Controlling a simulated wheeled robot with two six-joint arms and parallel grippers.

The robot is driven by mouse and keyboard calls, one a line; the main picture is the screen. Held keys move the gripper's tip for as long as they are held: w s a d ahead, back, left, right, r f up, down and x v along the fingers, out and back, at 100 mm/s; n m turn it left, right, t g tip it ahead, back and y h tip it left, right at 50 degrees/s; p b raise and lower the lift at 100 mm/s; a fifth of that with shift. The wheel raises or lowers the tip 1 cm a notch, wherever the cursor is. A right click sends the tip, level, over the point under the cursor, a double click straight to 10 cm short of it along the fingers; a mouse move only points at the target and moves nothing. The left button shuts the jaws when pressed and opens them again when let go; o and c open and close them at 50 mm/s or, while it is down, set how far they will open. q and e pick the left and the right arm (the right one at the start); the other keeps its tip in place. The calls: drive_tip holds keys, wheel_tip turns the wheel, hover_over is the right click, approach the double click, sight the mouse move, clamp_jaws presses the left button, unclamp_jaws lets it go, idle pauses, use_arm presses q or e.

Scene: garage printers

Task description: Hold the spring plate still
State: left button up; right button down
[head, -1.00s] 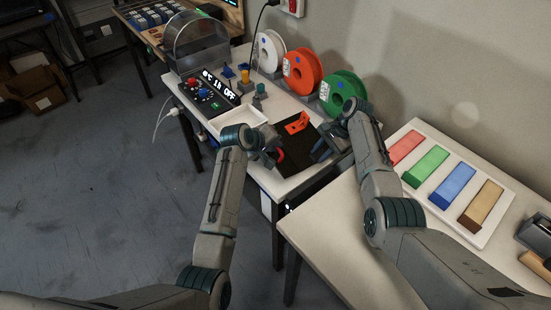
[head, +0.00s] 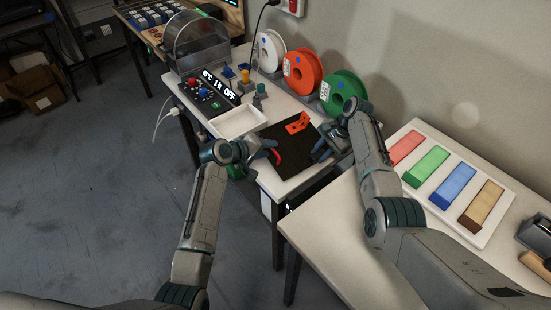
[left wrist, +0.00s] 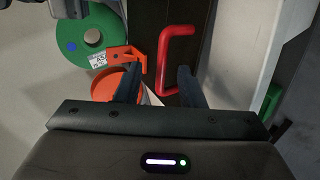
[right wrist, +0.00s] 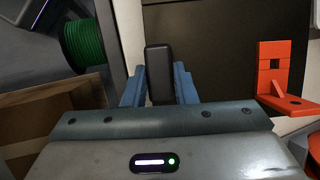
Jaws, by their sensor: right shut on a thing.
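The spring plate (head: 290,155) is a dark flat plate on the white table. An orange bracket (head: 297,123) stands on it near its far edge; the bracket also shows in the right wrist view (right wrist: 274,78). My right gripper (head: 322,148) is shut on a black tab (right wrist: 158,75) at the plate's right side. My left gripper (head: 266,150) is at the plate's left side, open and empty. A red C-shaped handle (left wrist: 176,58) lies just ahead of its fingers in the left wrist view, apart from them.
A white tray (head: 238,123) sits left of the plate, with a control box (head: 212,95) behind it. White, orange and green spools (head: 343,92) stand along the wall. A second table (head: 330,240) at right holds a board with coloured strips (head: 455,182).

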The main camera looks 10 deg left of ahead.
drive_tip(key=shift+s+d+f, duration=0.1)
drive_tip(key=shift+f, duration=0.2)
drive_tip(key=c, duration=1.3)
unclamp_jaws()
drive_tip(key=shift+o, duration=1.1)
drive_tip(key=shift+w+f, duration=0.1)
drive_tip(key=shift+w, duration=0.15)
drive_tip(key=shift+d+r, duration=0.1)
drive_tip(key=shift+r, duration=0.4)
use_arm(q)
drive_tip(key=v, duration=0.5)
drive_tip(key=shift+s+a, duration=0.15)
use_arm(e)
drive_tip(key=v, duration=1.1)
